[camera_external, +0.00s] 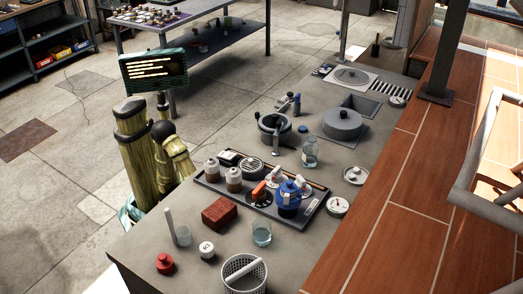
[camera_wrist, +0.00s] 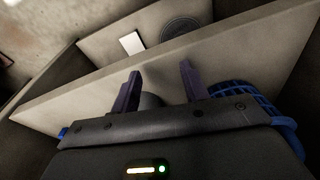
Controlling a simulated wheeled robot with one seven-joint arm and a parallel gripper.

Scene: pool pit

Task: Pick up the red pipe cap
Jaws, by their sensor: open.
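The red pipe cap (camera_external: 165,263) stands on the near left corner of the grey counter (camera_external: 130,247) in the external view. It has a small raised top. My gripper (camera_wrist: 160,82) shows in the wrist view, with its two dark fingers apart and nothing held between them. The wrist view shows no red cap. In the external view my arm is folded beside the counter's left side, away from the cap, and I cannot make out the fingers there.
Near the cap are a white-topped jar (camera_external: 207,250), a glass (camera_external: 262,233), a white perforated basket (camera_external: 244,273) and a red-brown block (camera_external: 219,213). A dark tray (camera_external: 312,212) holds several bottles and a blue kettle-like vessel (camera_external: 289,195). Pale slabs (camera_wrist: 95,85) lie beyond my fingers.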

